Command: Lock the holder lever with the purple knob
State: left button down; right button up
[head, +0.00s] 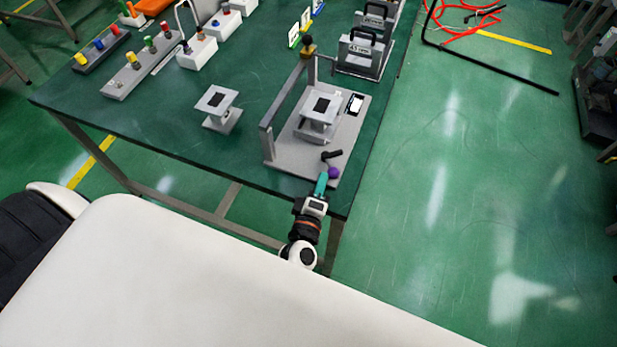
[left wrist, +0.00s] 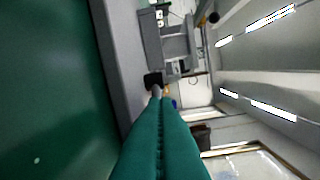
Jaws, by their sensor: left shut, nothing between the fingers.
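The purple knob (head: 334,172) sits at the near right corner of a grey holder plate (head: 290,155). A black lever handle (head: 331,155) lies just behind it. My left gripper (head: 322,180) has teal fingers, pressed together and empty, at the plate's near edge. Its tips are just left of the knob; I cannot tell whether they touch it. My right gripper is not in view.
A grey stand (head: 318,110) is on the holder plate, beside an upright frame (head: 267,140). A similar stand (head: 216,103) is to the left on the green table (head: 160,125). Handled blocks (head: 360,50) stand behind.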

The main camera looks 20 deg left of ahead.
pick_arm(q)
jog(key=shift+w+d, duration=0.2)
jog(key=shift+d, duration=0.35)
dwell(0.4)
